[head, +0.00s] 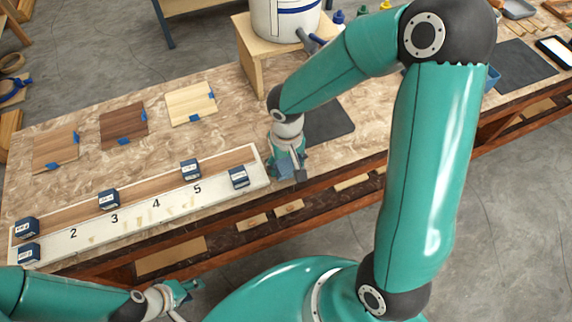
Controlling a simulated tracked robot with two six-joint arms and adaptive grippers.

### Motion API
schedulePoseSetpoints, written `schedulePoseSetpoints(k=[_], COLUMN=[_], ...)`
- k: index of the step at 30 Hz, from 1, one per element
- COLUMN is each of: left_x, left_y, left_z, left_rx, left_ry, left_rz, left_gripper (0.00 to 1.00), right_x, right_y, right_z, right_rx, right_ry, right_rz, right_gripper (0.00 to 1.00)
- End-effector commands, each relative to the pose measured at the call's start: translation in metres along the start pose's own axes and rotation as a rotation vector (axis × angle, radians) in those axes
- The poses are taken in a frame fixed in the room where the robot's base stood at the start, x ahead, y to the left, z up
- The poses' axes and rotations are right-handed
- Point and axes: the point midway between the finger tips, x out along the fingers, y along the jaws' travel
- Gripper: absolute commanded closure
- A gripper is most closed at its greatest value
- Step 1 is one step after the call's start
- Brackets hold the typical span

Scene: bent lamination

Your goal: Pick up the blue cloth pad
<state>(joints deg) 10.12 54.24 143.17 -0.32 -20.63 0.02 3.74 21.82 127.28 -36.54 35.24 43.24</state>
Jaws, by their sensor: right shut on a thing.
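My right gripper (288,168) is low over the front edge of the marbled bench, just right of the end of the long numbered tray. It is shut on a small bluish thing that seems to be the blue cloth pad, mostly hidden by the fingers; its outline is hard to make out. No other blue cloth pad is clear in the head view. My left gripper (188,289) is in front of the bench at the bottom of the view, away from the benchtop things. Its fingers are too small to read.
The numbered tray (140,222) holds several dark blue blocks and a wood strip. Wood samples with blue tape (190,103) lie behind it. A dark mat (325,120) lies behind my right gripper. A white bucket (285,18) stands on a wooden stand (252,70).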

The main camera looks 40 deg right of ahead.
Motion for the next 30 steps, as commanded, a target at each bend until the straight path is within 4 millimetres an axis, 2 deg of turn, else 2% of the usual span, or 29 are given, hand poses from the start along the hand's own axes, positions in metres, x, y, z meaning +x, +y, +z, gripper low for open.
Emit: schedulePoseSetpoints(k=[8, 15, 21, 25, 30], left_x=[-0.003, -0.003, -0.003, -0.003, -0.003], left_y=[0.001, 0.001, 0.001, 0.001, 0.001], left_z=[0.000, 0.000, 0.000, 0.000, 0.000], left_rx=[0.000, 0.000, 0.000, 0.000, 0.000], left_ry=[0.000, 0.000, 0.000, 0.000, 0.000], left_rz=[0.000, 0.000, 0.000, 0.000, 0.000], left_gripper=[0.60, 0.60, 0.60, 0.60, 0.60], right_x=[-0.050, -0.118, -0.162, -0.179, -0.189], right_y=[-0.001, -0.001, 0.000, 0.000, 0.001], right_z=[-0.001, -0.001, 0.000, 0.000, 0.000], right_rx=[-0.001, -0.002, -0.001, -0.001, 0.000], right_ry=[0.008, 0.009, 0.005, 0.003, 0.001], right_rz=[-0.004, -0.005, -0.004, -0.002, -0.002], right_gripper=[0.60, 0.60, 0.60, 0.60, 0.60])
